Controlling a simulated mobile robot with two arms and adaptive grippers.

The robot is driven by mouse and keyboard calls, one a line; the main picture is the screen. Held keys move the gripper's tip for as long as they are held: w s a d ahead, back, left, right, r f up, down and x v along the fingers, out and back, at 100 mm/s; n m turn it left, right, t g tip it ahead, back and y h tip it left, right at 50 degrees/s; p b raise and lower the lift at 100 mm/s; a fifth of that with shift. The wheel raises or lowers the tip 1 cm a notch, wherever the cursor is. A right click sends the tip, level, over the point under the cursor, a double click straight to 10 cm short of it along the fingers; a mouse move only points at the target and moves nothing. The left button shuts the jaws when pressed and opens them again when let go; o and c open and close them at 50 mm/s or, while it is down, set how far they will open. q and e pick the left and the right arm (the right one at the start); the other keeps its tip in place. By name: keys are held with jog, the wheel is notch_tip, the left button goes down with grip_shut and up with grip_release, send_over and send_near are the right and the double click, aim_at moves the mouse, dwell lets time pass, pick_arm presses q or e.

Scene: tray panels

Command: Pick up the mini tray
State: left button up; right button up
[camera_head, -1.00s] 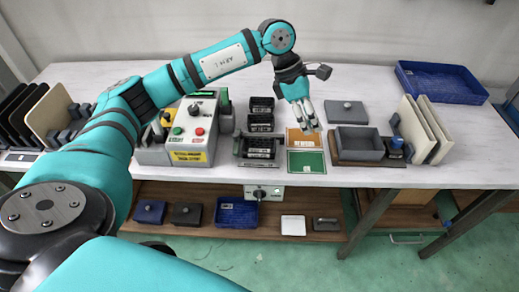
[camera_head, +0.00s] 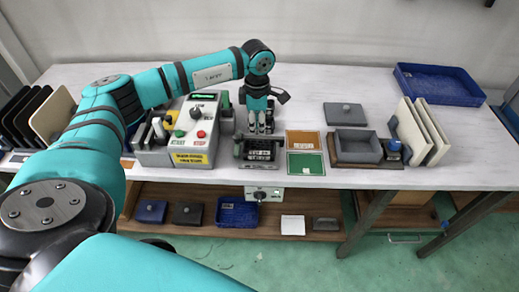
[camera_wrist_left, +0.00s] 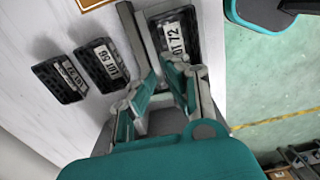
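In the left wrist view, a black mini tray with a white "LOT 72" label (camera_wrist_left: 178,38) sits in a grey holder, directly ahead of my left gripper (camera_wrist_left: 168,78). Two more black trays, one marked "LOT 56" (camera_wrist_left: 108,62) and another (camera_wrist_left: 62,78), lie apart on the white table. In the head view, my left gripper (camera_head: 261,130) points down just behind the tray in the holder (camera_head: 262,151) and hides most of the two trays behind. Its fingers are apart with nothing visibly between them. Contact with a tray cannot be told. My right gripper is not in view.
A control box with buttons (camera_head: 190,140) stands close left of the holder. Orange (camera_head: 303,140) and green (camera_head: 306,163) mats lie to its right, then a grey open box (camera_head: 356,142) and upright panels (camera_head: 415,132). A blue tray (camera_head: 440,84) is at the back right.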

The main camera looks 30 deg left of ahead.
aim_at(260, 140)
pick_arm(q)
jog(key=f, duration=0.1)
jog(key=f+p, duration=0.1)
jog(key=f, duration=0.2)
jog(key=shift+w+d+f+p, duration=0.1)
jog(key=shift+d+f+p, duration=0.2)
jog(key=shift+d, duration=0.1)
jog(key=shift+f, duration=0.5)
grip_shut()
jog(key=shift+r, duration=0.15)
